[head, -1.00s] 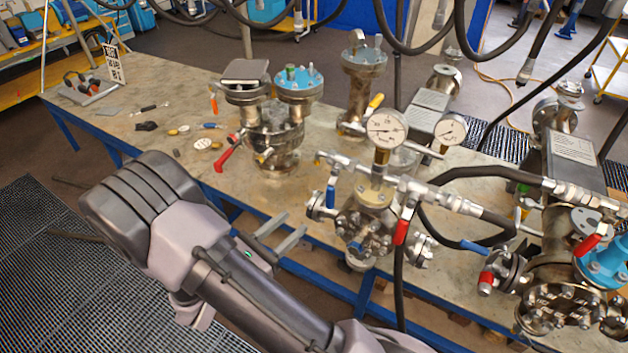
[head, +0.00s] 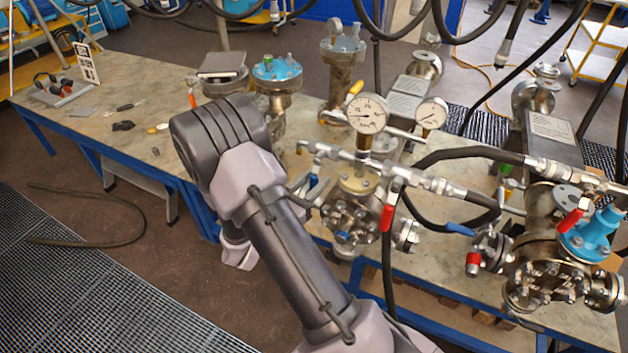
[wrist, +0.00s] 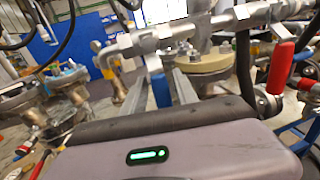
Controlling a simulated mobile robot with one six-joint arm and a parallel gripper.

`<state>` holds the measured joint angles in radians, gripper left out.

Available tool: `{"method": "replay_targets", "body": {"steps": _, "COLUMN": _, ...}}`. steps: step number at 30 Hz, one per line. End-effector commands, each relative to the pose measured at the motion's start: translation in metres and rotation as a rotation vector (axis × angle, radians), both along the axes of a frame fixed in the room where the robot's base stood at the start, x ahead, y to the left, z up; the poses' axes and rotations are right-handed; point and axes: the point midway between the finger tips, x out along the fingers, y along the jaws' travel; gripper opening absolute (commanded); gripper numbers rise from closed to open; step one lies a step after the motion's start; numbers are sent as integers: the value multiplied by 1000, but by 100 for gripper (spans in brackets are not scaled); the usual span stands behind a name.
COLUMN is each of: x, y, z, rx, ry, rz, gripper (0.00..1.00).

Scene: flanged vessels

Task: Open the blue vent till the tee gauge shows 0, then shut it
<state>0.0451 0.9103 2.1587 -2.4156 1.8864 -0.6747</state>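The blue vent lever (head: 314,184) hangs from the left end of the silver tee pipework, and its blue grip also shows in the wrist view (wrist: 161,91). My gripper (head: 304,187) is at this lever, partly hidden by my own wrist. In the wrist view my gripper (wrist: 163,88) has its two grey fingers apart, with the blue grip appearing between them; I cannot tell whether either finger touches it. The tee gauge (head: 367,114) stands upright on the pipework, its needle pointing roughly left; the exact reading is too small to tell.
A red lever (head: 387,217) hangs right of the gauge stem, and it shows in the wrist view (wrist: 281,67). A second gauge (head: 432,113) stands behind. Black hoses (head: 470,155) loop to the right. A flanged vessel with a blue top (head: 277,72) stands behind my wrist.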

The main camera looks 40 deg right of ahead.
Motion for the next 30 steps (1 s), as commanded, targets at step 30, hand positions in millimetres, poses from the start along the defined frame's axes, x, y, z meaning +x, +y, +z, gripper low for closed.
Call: {"method": "replay_targets", "body": {"steps": 30, "x": 0, "y": 0, "z": 0, "rx": 0, "ry": 0, "rz": -1, "gripper": 0}}
